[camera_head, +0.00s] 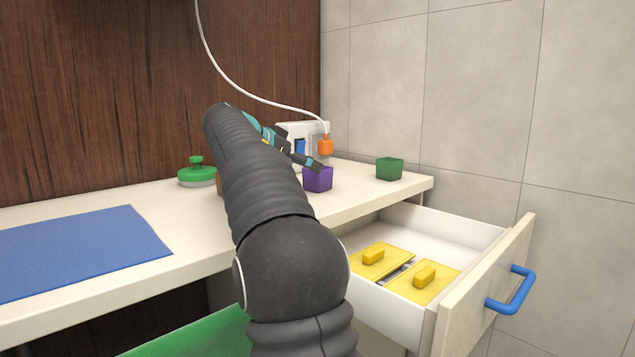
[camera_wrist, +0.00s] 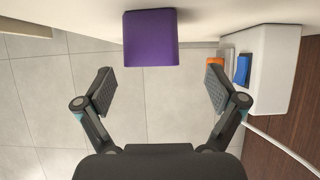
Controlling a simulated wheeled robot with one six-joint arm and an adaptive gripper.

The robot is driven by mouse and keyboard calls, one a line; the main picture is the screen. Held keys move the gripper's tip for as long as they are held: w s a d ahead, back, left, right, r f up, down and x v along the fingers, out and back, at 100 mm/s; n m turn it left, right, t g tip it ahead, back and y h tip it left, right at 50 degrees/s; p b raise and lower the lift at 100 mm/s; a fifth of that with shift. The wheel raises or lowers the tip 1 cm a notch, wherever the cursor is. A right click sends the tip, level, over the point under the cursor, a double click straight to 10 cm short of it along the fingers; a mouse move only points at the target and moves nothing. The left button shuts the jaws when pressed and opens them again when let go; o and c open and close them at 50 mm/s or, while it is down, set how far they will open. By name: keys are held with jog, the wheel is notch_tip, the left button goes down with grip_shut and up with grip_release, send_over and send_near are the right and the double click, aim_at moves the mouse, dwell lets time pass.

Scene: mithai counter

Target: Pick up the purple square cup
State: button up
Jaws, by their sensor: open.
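The purple square cup (camera_head: 318,179) stands on the counter, right of my arm in the head view. In the wrist view the cup (camera_wrist: 151,39) is at the top, ahead of my gripper and roughly centred between the fingers. My gripper (camera_wrist: 160,90) is open, its two fingers spread wide with nothing between them. In the head view my gripper (camera_head: 303,160) is partly hidden behind my arm, with one finger showing close to the cup's top edge. I cannot tell from the head view whether that finger touches the cup.
A green square cup (camera_head: 390,169) stands right on the counter. A green round-lidded item (camera_head: 197,174) is to the left. A white socket box (camera_head: 288,130) with an orange plug (camera_head: 325,144) is behind. The open drawer (camera_head: 461,232) holds yellow lids (camera_head: 424,285). A blue mat (camera_head: 70,248) lies left.

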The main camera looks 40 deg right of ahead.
jog(key=x, duration=0.3)
jog(key=shift+s+d, duration=0.35)
jog(key=shift+w+d+f, duration=0.1)
jog(key=shift+d+f, duration=0.25)
jog(key=shift+d, duration=0.2)
jog(key=c, duration=1.1)
